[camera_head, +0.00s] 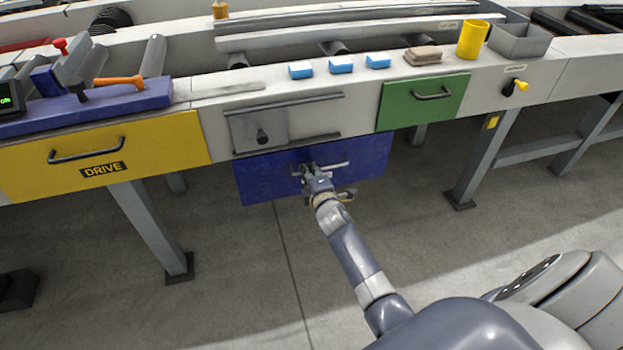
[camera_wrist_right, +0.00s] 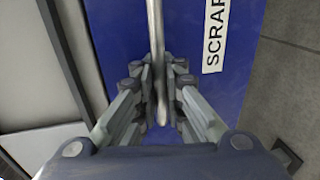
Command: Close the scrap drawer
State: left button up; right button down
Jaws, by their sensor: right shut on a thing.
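The scrap drawer (camera_head: 258,180) has a blue front below the table's grey panel. In the right wrist view its blue face (camera_wrist_right: 120,35) carries a white label (camera_wrist_right: 216,35) reading "SCRAP", partly cut off. No drawer interior shows, and I cannot tell whether its front stands out from the table. A metal bar handle (camera_head: 337,165) crosses the front. My right gripper (camera_head: 308,172) is at this handle, and in the right wrist view its fingers (camera_wrist_right: 158,100) are shut around the bar (camera_wrist_right: 154,30). My left gripper is not in view.
A yellow drawer (camera_head: 180,140) marked "DRIVE" is at left, a green drawer (camera_head: 400,108) at upper right. Above the blue front is a grey sliding plate (camera_head: 245,128) with a knob. Table legs (camera_head: 150,225) stand at left and right (camera_head: 482,160). The floor (camera_head: 240,270) in front is clear.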

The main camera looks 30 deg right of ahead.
jog(key=shift+w, duration=0.15)
jog(key=shift+r, duration=0.1)
jog(key=c, duration=1.7)
grip_release()
jog(key=shift+s+a, duration=0.15)
jog(key=shift+s, duration=0.4)
jog(key=v, duration=1)
jog(key=shift+s, duration=0.4)
jog(key=shift+a+r, duration=0.1)
